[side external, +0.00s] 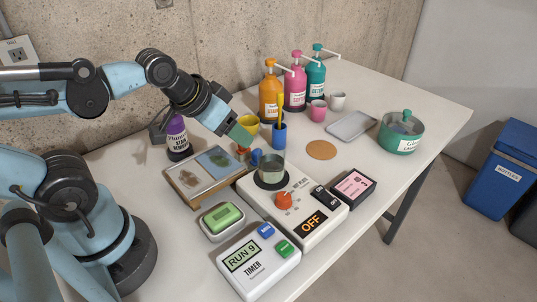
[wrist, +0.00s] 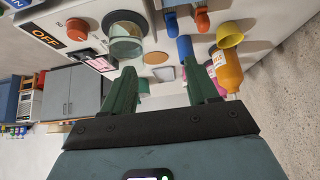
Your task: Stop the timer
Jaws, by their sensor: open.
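The timer (side external: 240,281) is a white box at the table's front, its display (side external: 242,256) reading "RUN 9". It has a blue button (side external: 265,230) and a green button (side external: 285,248) on its right side; their labels are too small to read surely. My gripper (side external: 243,146) is well behind and above the timer, over the area by the wooden-framed tray and the yellow cup. In the wrist view my gripper (wrist: 162,82) has its two green fingers apart with nothing between them.
A white hotplate (side external: 325,227) reading "OFF", with an orange knob (side external: 284,200) and a pot (side external: 271,169), stands behind the timer. A green sponge dish (side external: 223,218) is beside it. Pump bottles (side external: 295,88) stand at the back. The wooden-framed tray (side external: 190,200) is near my arm.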

